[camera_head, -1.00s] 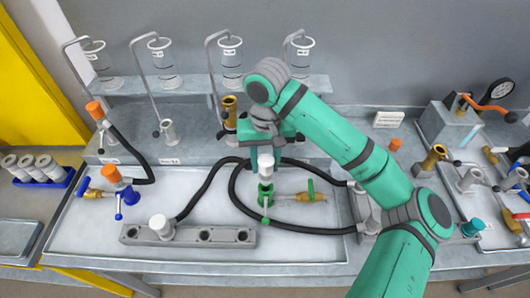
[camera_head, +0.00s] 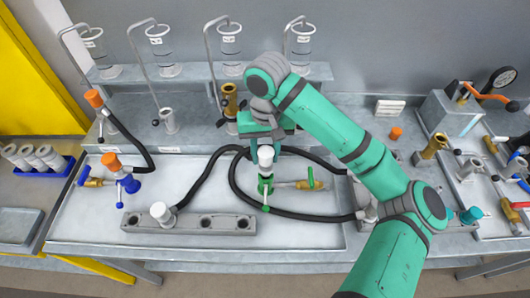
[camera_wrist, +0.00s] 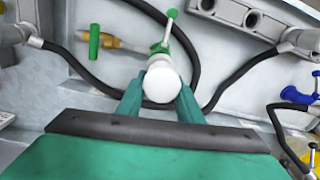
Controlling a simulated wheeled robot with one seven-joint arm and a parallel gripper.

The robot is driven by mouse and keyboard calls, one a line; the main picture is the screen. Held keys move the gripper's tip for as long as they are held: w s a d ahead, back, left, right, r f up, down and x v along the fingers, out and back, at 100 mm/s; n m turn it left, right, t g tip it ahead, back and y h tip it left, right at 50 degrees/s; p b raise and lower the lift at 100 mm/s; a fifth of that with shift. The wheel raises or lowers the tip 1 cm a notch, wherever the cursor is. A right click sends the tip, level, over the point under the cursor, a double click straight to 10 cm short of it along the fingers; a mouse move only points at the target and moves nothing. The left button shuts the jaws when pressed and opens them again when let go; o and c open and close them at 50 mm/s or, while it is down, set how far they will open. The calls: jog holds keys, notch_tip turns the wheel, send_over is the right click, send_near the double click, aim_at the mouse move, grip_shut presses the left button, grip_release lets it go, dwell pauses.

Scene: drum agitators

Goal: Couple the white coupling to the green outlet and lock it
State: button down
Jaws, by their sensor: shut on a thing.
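The white coupling (camera_head: 265,157) stands upright between the fingers of my gripper (camera_head: 264,148), directly above the green outlet (camera_head: 265,187). In the wrist view I look down on the round white top of the coupling (camera_wrist: 160,85), with my gripper's fingers (camera_wrist: 160,94) closed on both sides of it. The coupling and outlet look in line and touching; I cannot tell how deep it sits. The outlet's green-knobbed lever (camera_head: 266,207) points toward the front, away from my palm in the wrist view (camera_wrist: 169,28). The lower coupling is hidden in the wrist view.
A brass valve with a green handle (camera_head: 311,180) is right of the outlet. Black hose (camera_head: 234,190) loops around it. A grey rack (camera_head: 230,224) with another white-capped fitting (camera_head: 161,212) lies in front. A blue outlet with orange cap (camera_head: 112,162) stands left.

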aim_at(265, 146)
jog(key=shift+f, duration=0.35)
dwell(0.3)
jog(key=shift+f, duration=0.9)
jog(key=shift+f, duration=0.35)
dwell(0.4)
jog(key=c, duration=1.2)
grip_release()
jog(key=shift+r, duration=5)
